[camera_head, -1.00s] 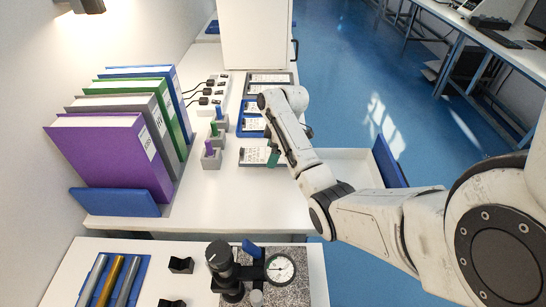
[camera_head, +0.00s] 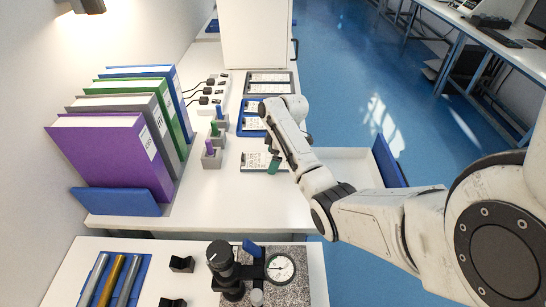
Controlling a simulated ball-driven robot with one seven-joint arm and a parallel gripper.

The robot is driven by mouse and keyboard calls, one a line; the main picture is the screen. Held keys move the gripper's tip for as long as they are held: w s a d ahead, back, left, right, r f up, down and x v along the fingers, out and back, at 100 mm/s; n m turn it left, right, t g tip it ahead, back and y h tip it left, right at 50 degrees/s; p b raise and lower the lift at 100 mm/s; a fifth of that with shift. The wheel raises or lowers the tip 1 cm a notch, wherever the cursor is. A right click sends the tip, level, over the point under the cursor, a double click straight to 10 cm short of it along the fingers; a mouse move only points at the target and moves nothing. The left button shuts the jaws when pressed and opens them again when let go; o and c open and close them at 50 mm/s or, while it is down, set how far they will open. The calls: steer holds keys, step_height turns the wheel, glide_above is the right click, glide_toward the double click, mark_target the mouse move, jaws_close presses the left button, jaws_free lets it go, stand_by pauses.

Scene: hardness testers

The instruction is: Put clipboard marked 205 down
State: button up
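A clipboard with a white printed sheet (camera_head: 256,161) is on or just above the white table, at the end of the row of clipboards nearest me. A dark green piece (camera_head: 274,165) shows at its right end, beside my arm. Its number is too small to read. My gripper is at this right end, but my own arm mostly hides its fingers. I cannot see whether they grip the clipboard or whether it rests fully on the table. Blue clipboards (camera_head: 250,124) lie just beyond it, with a grey one (camera_head: 268,77) further back.
Pen holders (camera_head: 212,158) with coloured pens stand just left of the clipboards. Several binders (camera_head: 112,150) stand at the left. The table is clear nearer me (camera_head: 235,205). A dial gauge (camera_head: 280,267) on a stand is on the nearer table. An open drawer (camera_head: 350,165) is at right.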

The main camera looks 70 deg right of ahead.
steer(key=v, duration=1.2)
steer(key=shift+w, duration=0.1)
